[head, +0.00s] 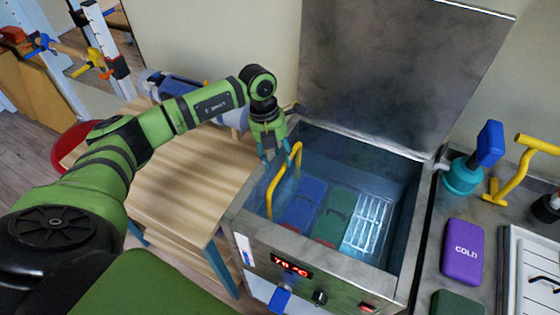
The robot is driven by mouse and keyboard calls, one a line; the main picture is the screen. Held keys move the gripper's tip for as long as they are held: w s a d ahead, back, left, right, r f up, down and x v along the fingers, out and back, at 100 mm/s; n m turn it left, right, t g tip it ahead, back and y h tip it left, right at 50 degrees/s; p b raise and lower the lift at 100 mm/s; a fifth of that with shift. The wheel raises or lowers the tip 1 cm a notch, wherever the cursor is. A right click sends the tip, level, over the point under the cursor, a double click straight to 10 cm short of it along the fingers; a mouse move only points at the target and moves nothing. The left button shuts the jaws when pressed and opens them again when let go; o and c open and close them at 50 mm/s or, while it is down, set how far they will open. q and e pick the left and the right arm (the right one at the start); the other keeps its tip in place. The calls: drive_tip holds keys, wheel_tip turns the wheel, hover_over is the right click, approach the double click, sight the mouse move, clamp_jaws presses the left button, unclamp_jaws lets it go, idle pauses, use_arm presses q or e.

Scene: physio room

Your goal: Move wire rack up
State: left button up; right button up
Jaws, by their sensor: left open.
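The wire rack (369,224) sits low inside an open metal tank (262,228), its pale bars showing at the right of the tank floor. A blue pack (303,203) and a green pack (334,214) stand beside the bare bars. A yellow bar handle (271,190) rises above the tank's left side; its join to the rack is hidden. My left gripper (273,155) is open, pointing down at the far upper end of the handle. Contact with the handle cannot be told. My right gripper is out of view.
The raised metal lid (400,70) stands behind the tank. A wooden table (180,185) is on the left. A teal bottle with a blue top (461,176), a purple COLD pack (462,252) and a yellow-handled item (510,175) crowd the right counter.

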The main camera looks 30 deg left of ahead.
use_arm(q)
drive_tip(key=f, duration=0.3)
drive_tip(key=shift+d+f+p, duration=0.15)
drive_tip(key=shift+d+p, duration=0.15)
drive_tip(key=shift+p, duration=0.05)
drive_tip(key=shift+c, duration=0.8)
drive_tip(key=c, duration=0.7)
clamp_jaws()
wheel_tip(320, 180, up, 16)
drive_tip(key=p, duration=0.6)
drive_tip(key=shift+w+f, duration=0.15)
drive_tip(key=shift+w, duration=0.1)
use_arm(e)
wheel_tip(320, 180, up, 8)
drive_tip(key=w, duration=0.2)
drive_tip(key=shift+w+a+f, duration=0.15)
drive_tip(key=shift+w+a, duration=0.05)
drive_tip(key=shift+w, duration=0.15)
